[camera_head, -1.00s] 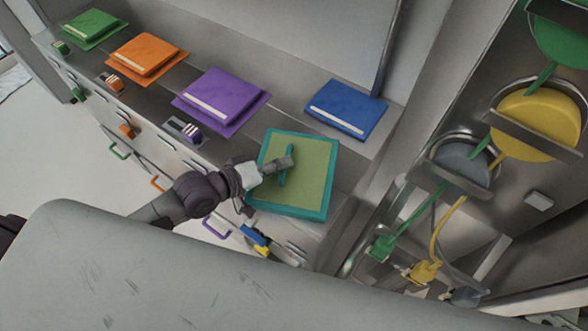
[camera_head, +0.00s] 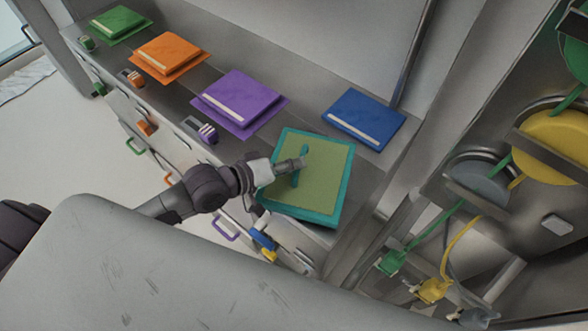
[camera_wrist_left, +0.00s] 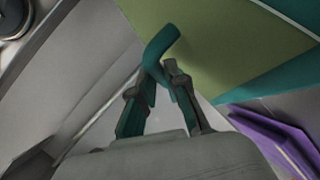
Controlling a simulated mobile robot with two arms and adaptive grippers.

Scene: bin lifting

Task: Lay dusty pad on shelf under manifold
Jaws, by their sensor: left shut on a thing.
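The dusty pad (camera_head: 325,185), olive green in a teal frame with a teal handle (camera_head: 304,155), is at the right front part of the counter. My left gripper (camera_head: 292,165) is shut on the handle. The left wrist view shows the handle (camera_wrist_left: 161,42) between the fingers (camera_wrist_left: 165,88) and part of the pad (camera_wrist_left: 215,45). I cannot tell whether the pad rests on the counter or is just above it. The apparent manifold (camera_head: 500,170), with round grey, yellow and green parts and hoses, is on the right. The shelf under it is not clearly visible. My right gripper is out of view.
Blue (camera_head: 364,118), purple (camera_head: 240,102), orange (camera_head: 168,55) and green (camera_head: 120,22) pads lie along the counter (camera_head: 290,120). Green (camera_head: 391,262) and yellow (camera_head: 433,290) plugs hang at lower right. Coloured drawer handles line the counter front.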

